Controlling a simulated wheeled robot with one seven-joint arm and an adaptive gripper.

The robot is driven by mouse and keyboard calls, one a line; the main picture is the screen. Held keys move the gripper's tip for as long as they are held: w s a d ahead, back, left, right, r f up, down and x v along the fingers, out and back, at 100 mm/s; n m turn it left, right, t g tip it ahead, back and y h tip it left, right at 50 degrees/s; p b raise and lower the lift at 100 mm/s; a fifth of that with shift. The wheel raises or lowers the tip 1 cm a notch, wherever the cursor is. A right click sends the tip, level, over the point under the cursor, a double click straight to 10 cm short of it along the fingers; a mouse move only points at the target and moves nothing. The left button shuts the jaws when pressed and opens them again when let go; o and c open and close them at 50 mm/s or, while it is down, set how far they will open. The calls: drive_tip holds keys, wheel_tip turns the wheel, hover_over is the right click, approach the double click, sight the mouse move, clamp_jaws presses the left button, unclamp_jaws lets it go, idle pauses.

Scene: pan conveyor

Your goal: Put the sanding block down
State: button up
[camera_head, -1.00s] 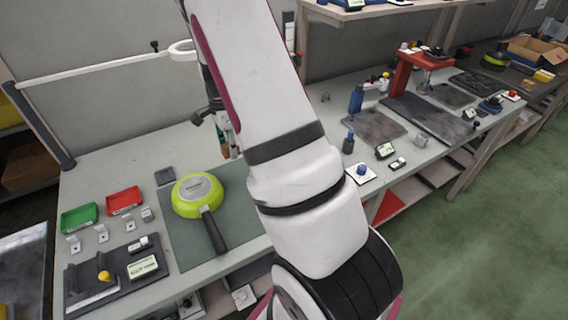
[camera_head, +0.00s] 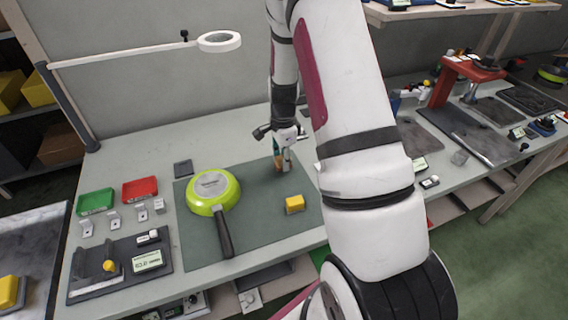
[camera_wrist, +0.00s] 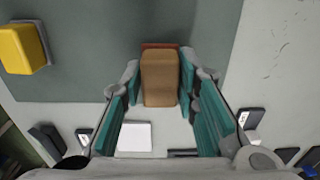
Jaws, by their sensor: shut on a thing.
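The sanding block (camera_wrist: 160,78), brown with a reddish underside, is between the teal-padded fingers of my gripper (camera_wrist: 160,70) in the wrist view. My gripper (camera_head: 281,165) is shut on it, low over the right back part of the dark green mat (camera_head: 255,222) in the head view. The fingers mostly hide the block there, and I cannot tell whether it touches the mat. A yellow block (camera_head: 294,204) with a grey base lies on the mat in front of my gripper; it also shows at the upper left of the wrist view (camera_wrist: 18,50).
A lime-green pan (camera_head: 212,190) lies on the mat's left part, handle towards the front. Green (camera_head: 95,202) and red (camera_head: 140,190) trays stand further left. A ring lamp (camera_head: 219,41) hangs over the back. The mat between pan and yellow block is clear.

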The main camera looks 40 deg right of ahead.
drive_tip(key=shift+f, duration=1)
drive_tip(key=shift+f, duration=0.15)
drive_tip(key=o, duration=1.1)
drive_tip(key=shift+a, duration=0.1)
